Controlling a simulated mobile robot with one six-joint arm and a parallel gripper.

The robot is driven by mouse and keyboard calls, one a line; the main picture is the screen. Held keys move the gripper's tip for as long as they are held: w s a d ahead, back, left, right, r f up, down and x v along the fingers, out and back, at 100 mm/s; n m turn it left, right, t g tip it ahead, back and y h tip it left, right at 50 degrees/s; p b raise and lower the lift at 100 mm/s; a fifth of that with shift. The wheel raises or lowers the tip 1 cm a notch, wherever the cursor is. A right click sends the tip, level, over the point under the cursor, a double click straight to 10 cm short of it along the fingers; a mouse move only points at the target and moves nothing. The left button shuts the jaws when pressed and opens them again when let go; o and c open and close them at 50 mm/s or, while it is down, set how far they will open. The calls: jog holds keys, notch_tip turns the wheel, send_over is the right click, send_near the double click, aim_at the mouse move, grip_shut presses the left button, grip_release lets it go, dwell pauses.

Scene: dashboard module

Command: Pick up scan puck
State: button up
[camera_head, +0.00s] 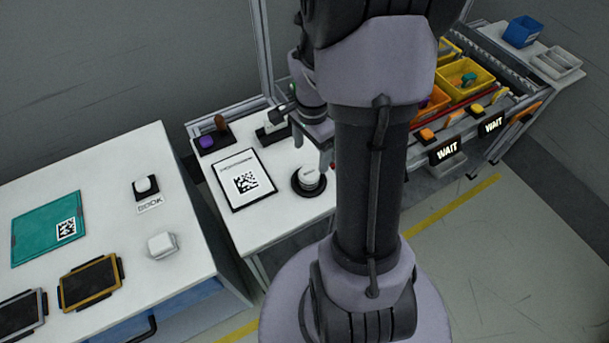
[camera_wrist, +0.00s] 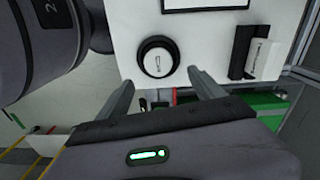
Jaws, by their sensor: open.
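The likely scan puck is a round white puck (camera_head: 309,178) in a black ring-shaped base on the small white table. It also shows in the wrist view (camera_wrist: 158,60), with a dark mark on its top. My gripper (camera_wrist: 160,78) is open and empty, its two fingers apart. In the wrist view the fingertips lie just below the puck, one to each side, and no contact shows.
A black-framed sheet with a square code (camera_head: 243,181) lies left of the puck. A black holder with a white block (camera_wrist: 259,56) stands to the right in the wrist view. A nearer white table (camera_head: 110,225) carries a teal panel (camera_head: 42,237) and tablets. Bins (camera_head: 465,80) stand at the back right.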

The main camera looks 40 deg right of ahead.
aim_at(310, 172)
jog(key=f+b, duration=0.1)
jog(key=f, duration=0.2)
jog(key=f+b, duration=0.1)
jog(key=f, duration=0.2)
jog(key=f+b, duration=0.2)
jog(key=f, duration=0.1)
jog(key=shift+s+a+f, duration=0.15)
jog(key=shift+a+f, duration=0.1)
jog(key=shift+f, duration=0.05)
jog(key=shift+r, duration=0.15)
